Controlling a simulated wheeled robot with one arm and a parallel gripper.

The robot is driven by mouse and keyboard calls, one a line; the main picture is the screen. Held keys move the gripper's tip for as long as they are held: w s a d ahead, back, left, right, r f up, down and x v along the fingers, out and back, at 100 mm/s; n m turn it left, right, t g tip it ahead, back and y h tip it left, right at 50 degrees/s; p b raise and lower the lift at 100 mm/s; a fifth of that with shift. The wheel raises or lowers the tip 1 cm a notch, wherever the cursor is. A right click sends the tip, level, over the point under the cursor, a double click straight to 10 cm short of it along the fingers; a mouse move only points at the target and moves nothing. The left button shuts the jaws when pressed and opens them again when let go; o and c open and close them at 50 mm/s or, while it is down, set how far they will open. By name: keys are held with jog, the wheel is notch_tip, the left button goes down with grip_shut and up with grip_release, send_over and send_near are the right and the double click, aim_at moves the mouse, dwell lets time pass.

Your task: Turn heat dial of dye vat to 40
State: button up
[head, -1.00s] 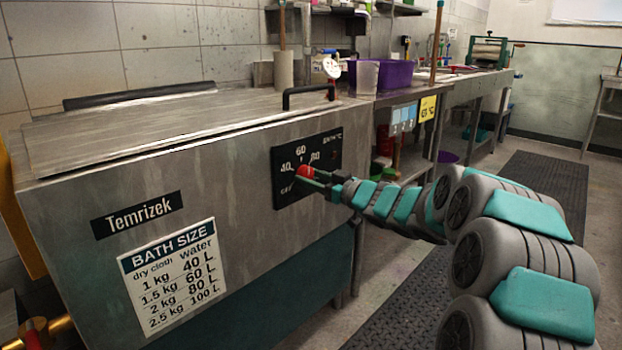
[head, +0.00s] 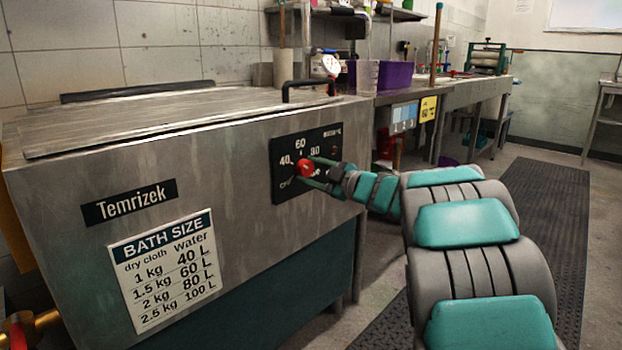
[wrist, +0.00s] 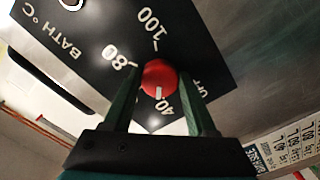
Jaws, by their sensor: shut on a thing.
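The dye vat (head: 240,175) is a steel tank with a black heat panel (head: 325,142) on its front. The red heat dial (head: 306,168) sits on this panel, among the marks 40, 60 and 80. My gripper (head: 305,169) reaches it from the right. In the wrist view my gripper (wrist: 159,76) is shut on the red dial (wrist: 158,75), one green finger on each side. The dial's white pointer line faces down there, close beside the 40 mark. The 80, 100 and OFF marks also show; the 60 is hidden there.
A black handle (head: 312,88) stands on the vat lid above the panel. A bath size sign (head: 168,265) is on the vat front. A bench with a purple tub (head: 395,74) runs behind right. Floor with a dark mat (head: 540,200) is open on the right.

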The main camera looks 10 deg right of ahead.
jog(key=shift+n+b, duration=0.7)
jog(key=shift+n, duration=0.4)
jog(key=o, duration=1.3)
jog(key=shift+o, duration=0.2)
jog(key=v, duration=0.8)
jog(key=shift+w, duration=0.1)
